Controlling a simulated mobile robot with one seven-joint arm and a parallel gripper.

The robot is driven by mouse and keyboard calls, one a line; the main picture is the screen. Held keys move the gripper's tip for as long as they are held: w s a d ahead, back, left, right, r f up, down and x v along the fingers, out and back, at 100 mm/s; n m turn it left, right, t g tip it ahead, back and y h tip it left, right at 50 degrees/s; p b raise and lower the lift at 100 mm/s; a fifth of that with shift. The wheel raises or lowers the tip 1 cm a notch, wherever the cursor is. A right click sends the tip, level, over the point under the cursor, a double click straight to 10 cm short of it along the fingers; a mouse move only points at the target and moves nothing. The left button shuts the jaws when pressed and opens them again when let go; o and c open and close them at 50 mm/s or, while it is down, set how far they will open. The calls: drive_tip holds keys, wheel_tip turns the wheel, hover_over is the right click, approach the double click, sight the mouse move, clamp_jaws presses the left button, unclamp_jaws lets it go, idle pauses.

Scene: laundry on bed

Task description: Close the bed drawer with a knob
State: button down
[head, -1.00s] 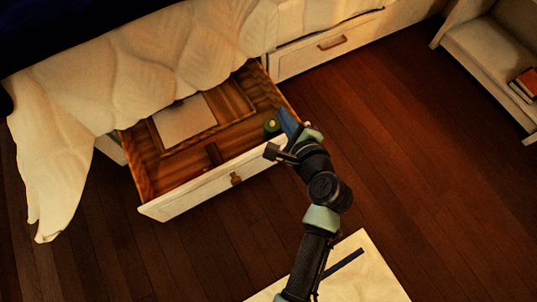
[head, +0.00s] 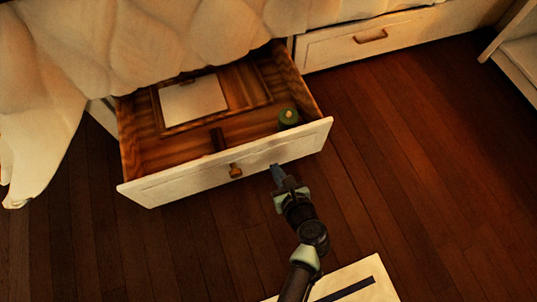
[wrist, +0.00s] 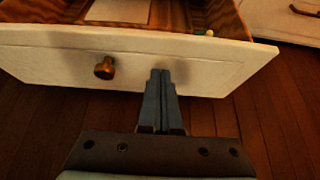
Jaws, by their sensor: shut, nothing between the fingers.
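The bed drawer (head: 165,188) is pulled out from under the bed, its white front facing me. Its round brass knob (head: 235,171) sits near the middle of the front; it also shows in the wrist view (wrist: 105,68). My gripper (head: 276,170) is shut and empty, in front of the drawer front and to the right of the knob. In the wrist view the fingertips (wrist: 160,72) overlap the white front (wrist: 215,72); I cannot tell whether they touch it. Inside the drawer lie a pale flat item (head: 194,100) and a green round object (head: 288,118).
A second drawer (head: 340,48) with a bar handle is shut to the right. Pale bedding (head: 130,50) hangs over the open drawer's back and left side. A white shelf unit (head: 518,55) stands at far right. The wooden floor (head: 420,150) on the right is clear.

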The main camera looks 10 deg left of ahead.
sight(264, 145)
drive_tip(key=b+x, duration=0.1)
drive_tip(key=x, duration=0.2)
drive_tip(key=r+b+x, duration=0.1)
drive_tip(key=x, duration=0.1)
drive_tip(key=shift+w+a+f+b, duration=0.15)
drive_tip(key=shift+w+a+b, duration=0.2)
drive_tip(key=shift+w, duration=0.15)
drive_tip(key=shift+w+a, duration=0.35)
drive_tip(key=shift+w, duration=0.15)
